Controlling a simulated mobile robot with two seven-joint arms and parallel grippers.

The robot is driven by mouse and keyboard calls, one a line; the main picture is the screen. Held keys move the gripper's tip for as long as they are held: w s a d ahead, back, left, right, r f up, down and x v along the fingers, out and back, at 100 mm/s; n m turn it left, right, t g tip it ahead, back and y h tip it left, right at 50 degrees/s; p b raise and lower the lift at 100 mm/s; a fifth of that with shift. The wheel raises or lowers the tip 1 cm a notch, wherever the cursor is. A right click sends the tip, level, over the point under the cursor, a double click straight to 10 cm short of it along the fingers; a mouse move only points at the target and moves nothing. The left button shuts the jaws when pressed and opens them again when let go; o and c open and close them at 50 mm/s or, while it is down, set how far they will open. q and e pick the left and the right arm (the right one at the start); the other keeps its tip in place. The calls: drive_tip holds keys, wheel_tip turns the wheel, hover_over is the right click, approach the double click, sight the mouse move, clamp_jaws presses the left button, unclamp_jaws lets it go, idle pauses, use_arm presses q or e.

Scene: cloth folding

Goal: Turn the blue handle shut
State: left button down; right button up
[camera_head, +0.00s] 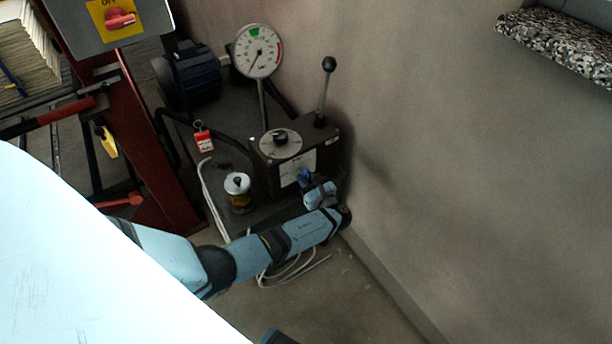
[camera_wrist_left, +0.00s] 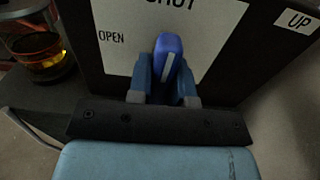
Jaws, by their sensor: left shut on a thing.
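The blue handle (camera_head: 304,174) is on the front of a dark box (camera_head: 327,155) standing low by the wall. In the left wrist view the handle (camera_wrist_left: 168,48) points up towards the word SHUT on a white plate (camera_wrist_left: 215,25); the word OPEN is to its left. My left gripper (camera_head: 309,183) is at the box front, shut on the handle. In the left wrist view its two fingers (camera_wrist_left: 163,88) sit on either side of the handle, whose lower part is hidden. My right gripper is not in view.
A jar with amber liquid (camera_head: 240,200) stands left of the box. A lever with a black knob (camera_head: 329,64) rises from the box top, and a round gauge (camera_head: 257,51) stands behind. White cable (camera_head: 291,273) lies on the floor below my arm. The wall is close on the right.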

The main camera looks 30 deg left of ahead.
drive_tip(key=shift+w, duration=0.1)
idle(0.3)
use_arm(q)
drive_tip(key=c, duration=1)
unclamp_jaws()
drive_tip(key=shift+c, duration=0.2)
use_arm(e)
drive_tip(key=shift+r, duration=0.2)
use_arm(q)
drive_tip(key=p+v, duration=0.2)
drive_tip(key=v, duration=1.2)
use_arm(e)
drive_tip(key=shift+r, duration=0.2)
use_arm(q)
drive_tip(key=shift+a, duration=0.15)
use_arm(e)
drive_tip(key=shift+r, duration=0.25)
